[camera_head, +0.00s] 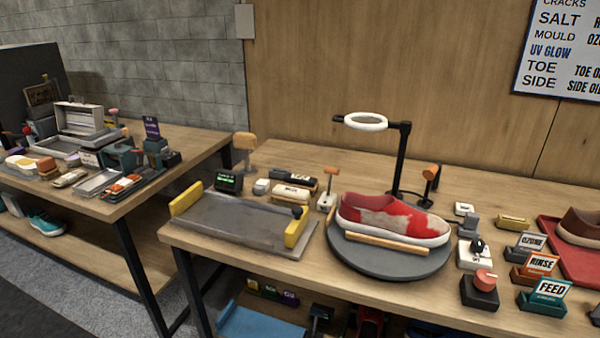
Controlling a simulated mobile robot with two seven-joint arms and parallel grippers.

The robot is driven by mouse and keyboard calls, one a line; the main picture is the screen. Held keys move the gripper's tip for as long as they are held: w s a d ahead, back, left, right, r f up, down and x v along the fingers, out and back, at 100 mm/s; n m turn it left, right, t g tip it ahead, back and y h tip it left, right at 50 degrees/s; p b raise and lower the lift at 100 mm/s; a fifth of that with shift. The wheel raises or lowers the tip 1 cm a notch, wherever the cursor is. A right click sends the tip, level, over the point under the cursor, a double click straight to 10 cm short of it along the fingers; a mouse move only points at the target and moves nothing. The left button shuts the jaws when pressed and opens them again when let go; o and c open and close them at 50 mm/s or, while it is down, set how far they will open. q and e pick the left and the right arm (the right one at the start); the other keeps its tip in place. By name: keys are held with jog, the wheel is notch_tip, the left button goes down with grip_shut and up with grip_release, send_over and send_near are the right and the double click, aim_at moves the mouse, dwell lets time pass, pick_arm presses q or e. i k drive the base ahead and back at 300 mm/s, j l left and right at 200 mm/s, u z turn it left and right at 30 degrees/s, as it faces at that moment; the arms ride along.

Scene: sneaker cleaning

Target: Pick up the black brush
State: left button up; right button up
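I cannot tell for sure which thing is the black brush. A dark, low block with a pale strip (295,176) lies at the back of the near table, behind a cream-coloured roll-like item (291,191), and is too small to identify. A red and white sneaker (392,220) with pale grey stains sits on a dark round turntable (388,262). A light wooden stick (371,242) lies along the near side of the sneaker. Neither of my grippers is in view.
A grey tray (238,223) with yellow ends fills the table's left. A ring lamp (366,121) on a black stand rises behind the sneaker. Labelled blocks, including FEED (541,303), and a red mat (570,252) crowd the right. Another cluttered table (190,150) stands left.

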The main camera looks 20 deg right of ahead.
aim_at(298, 181)
jog(key=i+j+z, duration=0.15)
jog(key=z, duration=0.35)
jog(key=i+j+z, duration=0.25)
jog(key=z, duration=0.25)
jog(key=i+j, duration=0.05)
jog(key=i, duration=0.05)
